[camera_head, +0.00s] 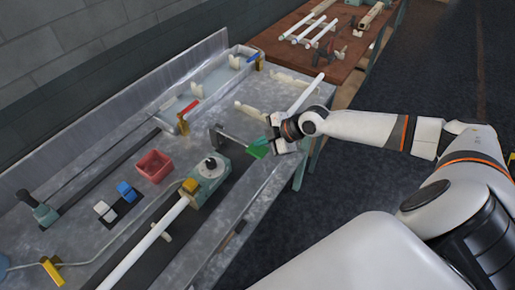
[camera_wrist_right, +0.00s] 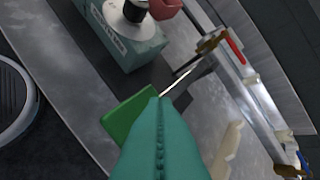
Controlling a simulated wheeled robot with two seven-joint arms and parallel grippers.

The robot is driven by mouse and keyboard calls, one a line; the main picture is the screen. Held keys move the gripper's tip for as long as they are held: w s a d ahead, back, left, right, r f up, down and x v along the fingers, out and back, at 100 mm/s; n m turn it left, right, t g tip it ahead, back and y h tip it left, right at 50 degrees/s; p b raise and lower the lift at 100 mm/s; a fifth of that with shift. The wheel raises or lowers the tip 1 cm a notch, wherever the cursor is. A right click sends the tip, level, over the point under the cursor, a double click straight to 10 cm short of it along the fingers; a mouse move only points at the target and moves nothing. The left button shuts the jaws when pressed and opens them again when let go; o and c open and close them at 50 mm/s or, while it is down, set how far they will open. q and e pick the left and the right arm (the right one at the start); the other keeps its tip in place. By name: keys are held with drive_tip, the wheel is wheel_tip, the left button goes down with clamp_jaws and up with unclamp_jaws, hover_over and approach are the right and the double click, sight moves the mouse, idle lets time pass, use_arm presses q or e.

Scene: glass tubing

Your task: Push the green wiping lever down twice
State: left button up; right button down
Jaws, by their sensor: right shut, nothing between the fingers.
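The green wiping lever (camera_head: 258,151) has a flat green paddle on a thin rod that runs to an upright dark bracket (camera_head: 215,137) on the metal bench. The paddle also shows in the right wrist view (camera_wrist_right: 126,113), partly hidden behind my fingers. My right gripper (camera_head: 268,143) is at the paddle, with its teal fingers shut and nothing between them. In the wrist view the fingertips (camera_wrist_right: 158,100) overlap the paddle's edge near the rod. I cannot tell whether they touch it. My left gripper is not in view.
A green-grey machine (camera_head: 208,180) with a white tube (camera_head: 148,245) stands left of the lever. A brown table (camera_head: 285,55) stands behind.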

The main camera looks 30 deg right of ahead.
sight(266, 152)
drive_tip(key=shift+f+b, duration=0.35)
drive_tip(key=shift+f, duration=0.1)
drive_tip(key=shift+f+b, duration=1.8)
drive_tip(key=shift+f, duration=0.55)
idle(1.9)
drive_tip(key=shift+r, duration=0.1)
idle(0.4)
drive_tip(key=shift+r+p, duration=2.1)
drive_tip(key=shift+r, duration=0.65)
wheel_tip(266, 152, up, 5)
drive_tip(key=p, duration=0.4)
